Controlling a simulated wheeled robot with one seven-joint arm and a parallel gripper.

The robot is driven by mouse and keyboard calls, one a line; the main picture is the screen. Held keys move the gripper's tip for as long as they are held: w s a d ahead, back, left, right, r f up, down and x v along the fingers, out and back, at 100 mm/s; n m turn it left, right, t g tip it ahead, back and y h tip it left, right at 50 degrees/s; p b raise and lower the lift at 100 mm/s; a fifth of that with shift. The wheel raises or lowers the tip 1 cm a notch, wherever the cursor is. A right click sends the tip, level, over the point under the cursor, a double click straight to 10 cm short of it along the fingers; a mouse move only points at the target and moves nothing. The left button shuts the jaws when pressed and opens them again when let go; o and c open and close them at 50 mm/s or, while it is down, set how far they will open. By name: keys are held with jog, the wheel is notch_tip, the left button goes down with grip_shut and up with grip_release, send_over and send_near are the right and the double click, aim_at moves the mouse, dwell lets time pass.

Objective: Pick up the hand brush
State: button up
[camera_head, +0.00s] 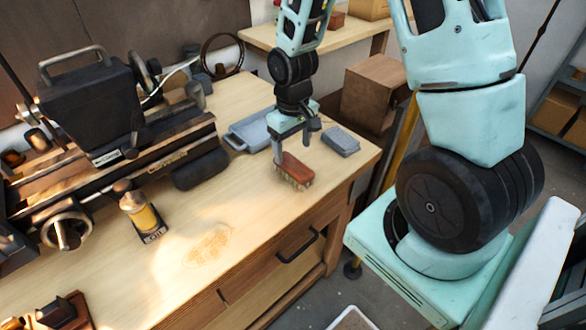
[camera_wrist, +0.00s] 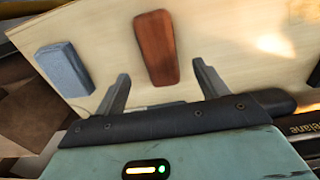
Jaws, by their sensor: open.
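The hand brush (camera_head: 295,171) has a reddish-brown wooden back and pale bristles below. It lies bristles down on the workbench near the front edge. My gripper (camera_head: 294,145) is just above and behind it in the head view, pointing down. In the wrist view the brush (camera_wrist: 157,46) lies ahead, between the lines of the two fingers of my gripper (camera_wrist: 159,81). The fingers are apart and nothing is between their tips. The gap between fingers and brush is hard to judge in the head view.
A grey-blue block (camera_head: 341,140) lies right of the brush; it also shows in the wrist view (camera_wrist: 64,68). A dark lathe (camera_head: 110,150) and a small yellow bottle (camera_head: 141,212) stand left. The bench front (camera_head: 205,245) is mostly clear.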

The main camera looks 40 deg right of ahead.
aim_at(293, 164)
jog(key=shift+s+f+p, duration=0.1)
jog(key=shift+f+p, duration=0.55)
jog(key=shift+f, duration=2.75)
jog(key=c, duration=1.2)
jog(key=shift+r, duration=0.2)
notch_tip(293, 164, up, 10)
jog(key=shift+f+b, duration=0.15)
jog(key=shift+b, duration=0.35)
